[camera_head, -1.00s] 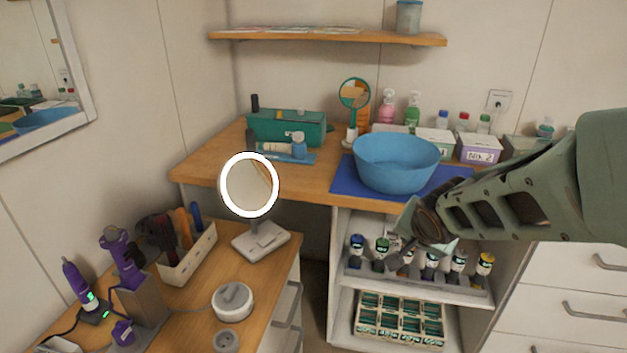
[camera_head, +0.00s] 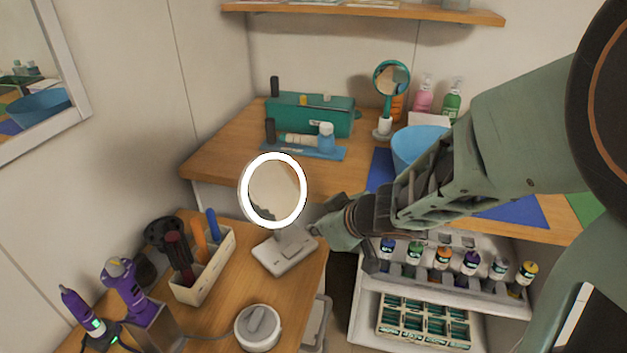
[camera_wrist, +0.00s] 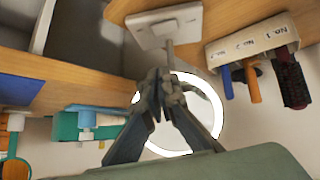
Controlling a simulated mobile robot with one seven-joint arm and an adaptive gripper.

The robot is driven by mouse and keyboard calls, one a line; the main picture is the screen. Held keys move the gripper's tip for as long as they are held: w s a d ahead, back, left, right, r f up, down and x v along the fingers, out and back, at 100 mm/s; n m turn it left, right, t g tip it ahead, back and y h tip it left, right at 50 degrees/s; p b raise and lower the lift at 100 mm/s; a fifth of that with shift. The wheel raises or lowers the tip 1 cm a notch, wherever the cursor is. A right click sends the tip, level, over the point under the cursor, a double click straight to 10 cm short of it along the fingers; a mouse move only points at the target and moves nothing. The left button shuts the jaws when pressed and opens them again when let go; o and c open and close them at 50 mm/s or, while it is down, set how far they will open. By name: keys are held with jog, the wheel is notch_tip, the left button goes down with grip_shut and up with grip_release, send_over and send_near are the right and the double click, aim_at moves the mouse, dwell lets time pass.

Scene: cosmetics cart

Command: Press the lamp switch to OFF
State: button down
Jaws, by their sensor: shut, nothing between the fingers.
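The lamp is a round mirror with a glowing white ring (camera_head: 247,203), standing on a pale flat base (camera_head: 286,257) on the left wooden table. The ring is lit. The switch is too small to make out on the base. My gripper (camera_head: 330,232) is just right of the lamp, beside the stem and base, with the fingers shut and empty. In the wrist view the fingertips (camera_wrist: 166,84) meet in front of the ring (camera_wrist: 215,112), and the lamp base (camera_wrist: 152,30) shows above them. I cannot tell whether they touch the lamp.
A white holder (camera_head: 205,275) with brushes stands left of the lamp, and a round white device (camera_head: 257,328) stands in front. A blue bowl (camera_head: 413,146) sits on the back counter behind my arm. Shelves with several bottles (camera_head: 443,258) are right of the gripper.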

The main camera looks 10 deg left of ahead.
jog(key=shift+s+a+n, duration=0.2)
jog(key=shift+a+n, duration=0.1)
jog(key=b, duration=0.7)
send_over(292, 244)
jog(key=s+d, duration=0.1)
jog(key=s, duration=0.1)
jog(key=f, duration=0.7)
jog(key=shift+s+d+f, duration=0.15)
jog(key=shift+d+f, duration=0.05)
jog(key=shift+f, duration=0.15)
jog(key=shift+d+f+b, duration=0.1)
jog(key=shift+f+b, duration=0.4)
jog(key=shift+f, duration=0.45)
jog(key=shift+w+d+f+b, duration=0.1)
jog(key=shift+w+f+b, duration=0.15)
jog(key=shift+f+b, duration=0.4)
jog(key=shift+w+d+g+p, duration=0.1)
jog(key=shift+g+p, duration=0.2)
jog(key=shift+p, duration=0.8)
jog(key=shift+f, duration=0.35)
